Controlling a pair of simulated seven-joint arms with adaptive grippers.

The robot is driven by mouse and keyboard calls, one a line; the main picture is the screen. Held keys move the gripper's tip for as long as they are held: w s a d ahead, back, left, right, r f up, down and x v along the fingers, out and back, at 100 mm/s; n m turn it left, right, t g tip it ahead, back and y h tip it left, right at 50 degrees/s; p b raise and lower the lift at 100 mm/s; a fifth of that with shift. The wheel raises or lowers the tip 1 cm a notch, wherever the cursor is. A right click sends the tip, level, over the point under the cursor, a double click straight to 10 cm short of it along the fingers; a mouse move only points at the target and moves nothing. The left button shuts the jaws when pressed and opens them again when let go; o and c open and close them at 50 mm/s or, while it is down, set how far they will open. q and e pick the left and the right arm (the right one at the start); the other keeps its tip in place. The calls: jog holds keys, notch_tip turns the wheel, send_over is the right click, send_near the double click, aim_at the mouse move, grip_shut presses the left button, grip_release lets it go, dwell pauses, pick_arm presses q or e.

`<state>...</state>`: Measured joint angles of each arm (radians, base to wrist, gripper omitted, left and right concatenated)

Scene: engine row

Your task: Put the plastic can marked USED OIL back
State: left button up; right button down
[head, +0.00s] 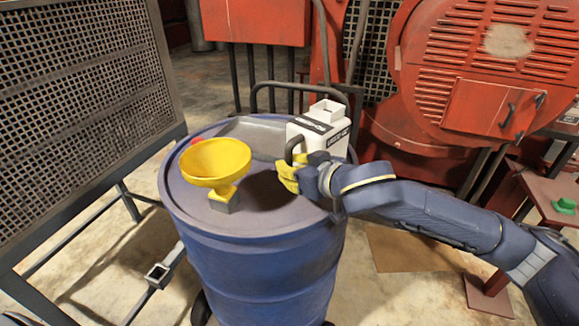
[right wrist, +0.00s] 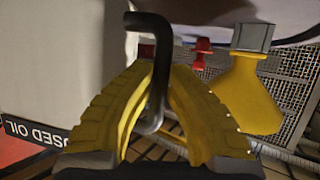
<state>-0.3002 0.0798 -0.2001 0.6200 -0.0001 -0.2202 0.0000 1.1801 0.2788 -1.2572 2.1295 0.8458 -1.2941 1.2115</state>
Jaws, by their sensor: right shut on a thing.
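The white plastic can (head: 327,127) marked USED OIL is at the back right of the blue drum's top in the head view, upright. Its black handle (head: 293,146) faces the yellow fingers. My right gripper (head: 287,174) is shut on that handle. The right wrist view shows the black handle (right wrist: 158,70) between the two yellow fingers (right wrist: 152,110), with the white can wall (right wrist: 55,60) and part of its label at the left. Whether the can's base touches the drum top is hard to tell. My left gripper is not in view.
A yellow funnel (head: 215,163) on a grey square foot stands at the left of the blue drum (head: 270,265). A grey tray (head: 255,134) lies at the back, with a small red thing (head: 197,141) beside the funnel. A mesh panel (head: 80,85) stands left; red machinery (head: 480,80) stands behind.

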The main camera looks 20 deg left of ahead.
jog(key=c, duration=1.4)
grip_release()
jog(key=shift+c, duration=0.2)
jog(key=shift+r, duration=0.15)
jog(key=v, duration=1.2)
